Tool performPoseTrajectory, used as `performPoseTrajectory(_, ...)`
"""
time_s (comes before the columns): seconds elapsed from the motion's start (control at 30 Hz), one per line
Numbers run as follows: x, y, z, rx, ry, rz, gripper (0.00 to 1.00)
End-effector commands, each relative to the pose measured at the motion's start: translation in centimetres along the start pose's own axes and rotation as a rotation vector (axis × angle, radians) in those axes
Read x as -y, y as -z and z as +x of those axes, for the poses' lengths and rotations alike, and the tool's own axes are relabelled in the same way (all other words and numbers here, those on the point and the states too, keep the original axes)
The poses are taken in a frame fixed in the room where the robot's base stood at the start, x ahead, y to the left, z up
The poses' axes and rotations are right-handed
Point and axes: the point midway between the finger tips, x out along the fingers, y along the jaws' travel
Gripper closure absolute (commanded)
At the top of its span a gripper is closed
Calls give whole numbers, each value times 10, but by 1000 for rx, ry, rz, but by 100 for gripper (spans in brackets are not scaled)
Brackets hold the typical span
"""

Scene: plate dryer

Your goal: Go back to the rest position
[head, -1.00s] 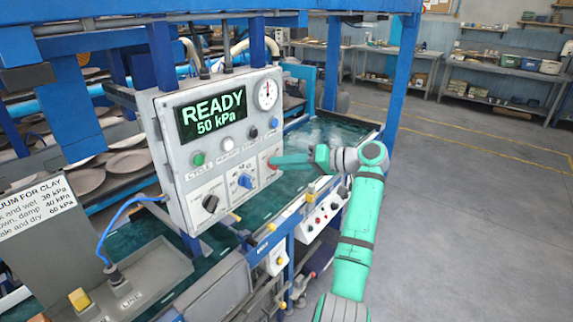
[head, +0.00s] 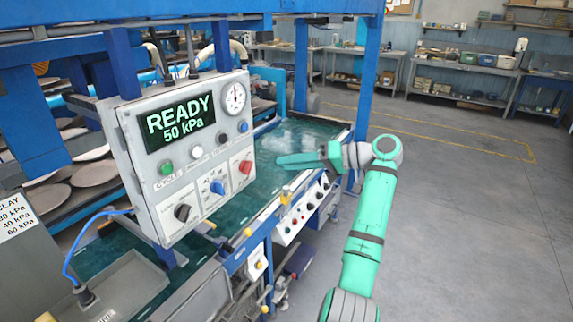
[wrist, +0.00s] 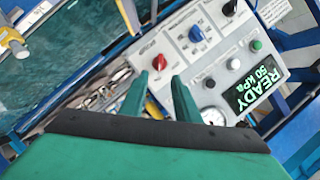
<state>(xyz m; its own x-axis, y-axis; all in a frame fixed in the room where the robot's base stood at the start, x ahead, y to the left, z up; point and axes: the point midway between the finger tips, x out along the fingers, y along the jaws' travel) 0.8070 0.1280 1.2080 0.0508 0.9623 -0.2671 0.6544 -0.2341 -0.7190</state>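My gripper (head: 280,160) is to the right of the grey control panel (head: 150,205), apart from it. In the wrist view, the two green fingers (wrist: 160,77) stand apart with nothing between them. The panel's red knob (head: 245,167) shows left of the gripper in the head view. In the wrist view, the red knob (wrist: 159,63) appears just beyond the fingertips. The display (head: 180,123) reads READY 50 kPa. A blue knob (head: 217,187), a black knob (head: 182,212) and a round gauge (head: 234,99) are also on the panel.
A teal-surfaced bed (head: 285,150) lies behind and below the gripper. A blue post (head: 374,80) stands behind my arm. Stacked plates (head: 95,173) are at the left. Open grey floor (head: 470,220) lies to the right, with shelves along the back wall.

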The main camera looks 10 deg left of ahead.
Motion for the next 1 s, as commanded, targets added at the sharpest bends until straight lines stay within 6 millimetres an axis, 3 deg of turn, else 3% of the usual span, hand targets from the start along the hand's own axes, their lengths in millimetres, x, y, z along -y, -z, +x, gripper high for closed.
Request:
performPoseTrajectory(0.23, -6, -4, 3, -6, -6, 8, 71)
performPoseTrajectory(0.37, -36, -22, 14, -40, -42, 48, 71)
performPoseTrajectory(0.7, -162, -125, 55, -201, -245, 198, 71)
performPoseTrajectory(1.0, -242, -240, 73, -322, -448, 285, 71)
